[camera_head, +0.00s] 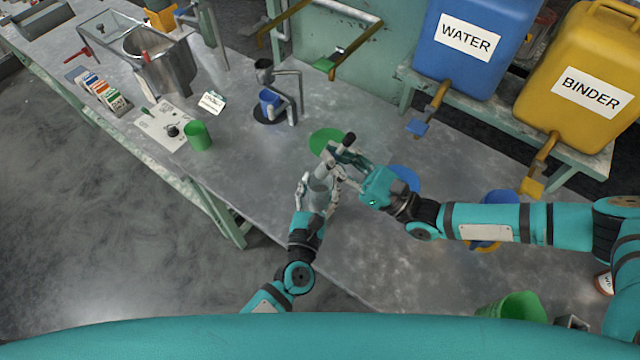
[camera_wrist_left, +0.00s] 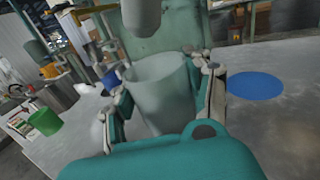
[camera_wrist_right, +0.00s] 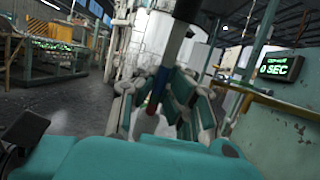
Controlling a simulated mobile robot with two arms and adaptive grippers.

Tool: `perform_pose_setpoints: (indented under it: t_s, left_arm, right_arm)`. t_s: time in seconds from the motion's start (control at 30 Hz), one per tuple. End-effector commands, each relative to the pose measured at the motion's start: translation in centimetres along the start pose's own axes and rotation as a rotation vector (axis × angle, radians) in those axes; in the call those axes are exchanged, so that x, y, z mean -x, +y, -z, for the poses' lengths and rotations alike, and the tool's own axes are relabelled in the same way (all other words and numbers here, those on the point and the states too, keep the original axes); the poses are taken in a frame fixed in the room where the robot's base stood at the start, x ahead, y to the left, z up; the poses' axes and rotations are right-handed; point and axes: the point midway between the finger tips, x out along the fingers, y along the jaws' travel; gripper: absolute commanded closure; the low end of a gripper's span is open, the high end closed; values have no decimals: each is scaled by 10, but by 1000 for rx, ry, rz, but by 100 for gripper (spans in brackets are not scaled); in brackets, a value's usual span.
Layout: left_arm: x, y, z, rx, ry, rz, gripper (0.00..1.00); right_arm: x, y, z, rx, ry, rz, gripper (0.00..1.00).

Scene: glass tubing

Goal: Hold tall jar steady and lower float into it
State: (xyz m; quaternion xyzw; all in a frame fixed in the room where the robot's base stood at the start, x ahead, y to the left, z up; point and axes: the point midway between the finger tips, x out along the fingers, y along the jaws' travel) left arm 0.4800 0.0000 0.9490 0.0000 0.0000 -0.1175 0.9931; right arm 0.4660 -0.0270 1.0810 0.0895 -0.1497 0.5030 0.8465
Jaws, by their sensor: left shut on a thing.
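The tall jar (camera_head: 320,191) is a pale, translucent cylinder standing upright with its open mouth up. It also shows in the left wrist view (camera_wrist_left: 160,92). My left gripper (camera_head: 317,198) is shut on it, with a finger on each side. The float has a dark-tipped stem (camera_head: 349,139) and a grey bulb, which shows above the jar's mouth in the left wrist view (camera_wrist_left: 142,18). My right gripper (camera_head: 347,163) is shut on the float's stem, seen between its fingers in the right wrist view (camera_wrist_right: 160,82). The bulb's lower end appears just above the rim, towards its far side.
A green disc (camera_head: 325,141) and a blue disc (camera_head: 403,178) lie on the grey table nearby. A green cup (camera_head: 198,136) and a control panel (camera_head: 165,127) are at left. WATER (camera_head: 470,45) and BINDER (camera_head: 585,80) tanks stand at back right. A display (camera_wrist_right: 274,67) reads "0 SEC".

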Motion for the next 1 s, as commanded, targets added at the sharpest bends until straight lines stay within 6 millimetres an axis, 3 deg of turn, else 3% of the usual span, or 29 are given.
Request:
perform_pose_setpoints:
  t_s: [0.8,1.0]
  left_arm:
    - [0,0,0,0,0,0,84]
    - [0,0,0,0,0,0,84]
  right_arm:
    - [19,0,54,1,0,-1,100]
    - [19,0,52,0,-1,1,75]
